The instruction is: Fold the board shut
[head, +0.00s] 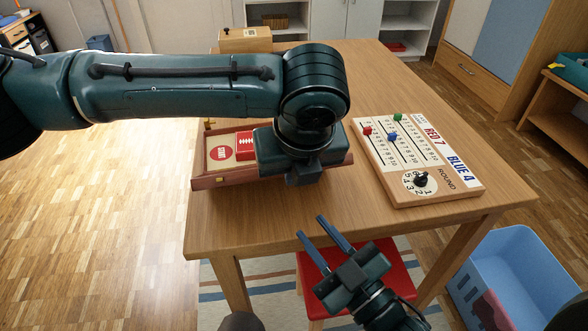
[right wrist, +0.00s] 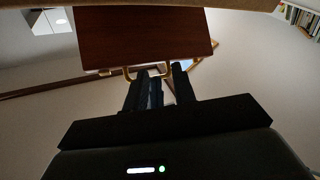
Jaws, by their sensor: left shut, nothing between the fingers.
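The board (head: 208,183) lies on the table as a shallow red-brown wooden case with brass fittings, a red START disc and red tiles on its light inside. My left arm and gripper hide much of it, so I cannot tell how far it is open. My left gripper (head: 303,176) is over the board's right part, shut and empty; I cannot tell whether it touches. My right gripper (head: 311,227) is open and empty in front of the table's near edge. The right wrist view shows its fingers (right wrist: 160,74) apart below a dark brown panel (right wrist: 145,38) with brass-coloured loops.
A wooden score board (head: 440,196) with coloured pegs and a dial lies on the table's right side. A small wooden box (head: 245,40) stands at the far end. A red stool (head: 400,265) is under the near edge, and a blue bin (head: 515,265) stands at lower right.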

